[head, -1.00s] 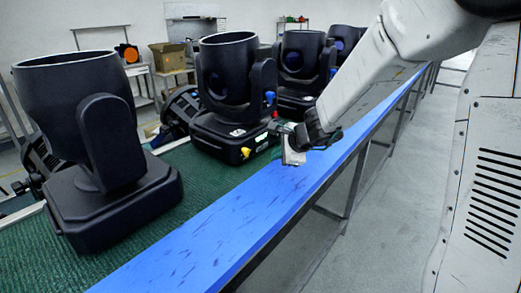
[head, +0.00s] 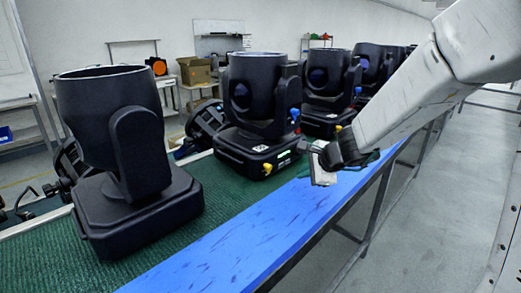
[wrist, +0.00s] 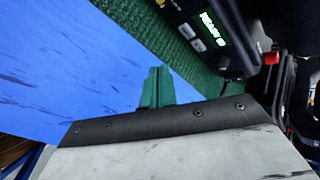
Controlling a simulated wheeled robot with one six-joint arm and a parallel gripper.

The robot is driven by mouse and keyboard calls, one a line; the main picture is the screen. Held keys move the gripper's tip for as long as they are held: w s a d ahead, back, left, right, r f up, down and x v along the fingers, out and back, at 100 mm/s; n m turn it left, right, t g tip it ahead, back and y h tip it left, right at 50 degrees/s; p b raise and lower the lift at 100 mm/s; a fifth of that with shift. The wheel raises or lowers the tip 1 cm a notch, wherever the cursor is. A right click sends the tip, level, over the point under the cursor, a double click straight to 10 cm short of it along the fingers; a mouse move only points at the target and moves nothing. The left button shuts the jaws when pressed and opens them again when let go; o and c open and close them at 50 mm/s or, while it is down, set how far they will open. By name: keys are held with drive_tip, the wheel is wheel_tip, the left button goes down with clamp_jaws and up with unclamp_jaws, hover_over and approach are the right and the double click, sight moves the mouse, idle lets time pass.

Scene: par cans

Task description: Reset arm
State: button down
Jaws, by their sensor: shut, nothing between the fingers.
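My gripper (head: 322,165) is shut and empty. In the head view it hangs over the blue edge strip (head: 235,238) of the bench, beside the second black par can (head: 257,95). In the wrist view the green fingertips (wrist: 156,86) are closed together, with the blue strip on the left and a par can base with a lit display (wrist: 212,30) at upper right. My arm reaches in from the upper right. The nearest par can (head: 118,150) stands upright at the left on the green mat (head: 222,190).
More par cans (head: 328,85) stand in a row towards the back. A cardboard box (head: 195,70) sits on a table behind. Grey floor (head: 440,220) is open to the right of the bench.

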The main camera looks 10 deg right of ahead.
drive_tip(key=s+a+r+n+g+y, duration=0.1)
drive_tip(key=s+a+r+n+g, duration=0.15)
drive_tip(key=s+r+n, duration=0.4)
drive_tip(key=s+a+r+n+g+y, duration=0.1)
drive_tip(key=s+a+r+n, duration=0.2)
drive_tip(key=s, duration=0.6)
drive_tip(key=s+d+n+g+h, duration=0.1)
drive_tip(key=s+d+n+h, duration=0.2)
drive_tip(key=s, duration=0.7)
drive_tip(key=s+d+f+n+g+h, duration=0.1)
drive_tip(key=s+d+n, duration=0.4)
drive_tip(key=s, duration=0.5)
drive_tip(key=shift+d+f+g+h, duration=0.15)
drive_tip(key=shift+d+g+h, duration=0.2)
drive_tip(key=shift+g+h, duration=0.6)
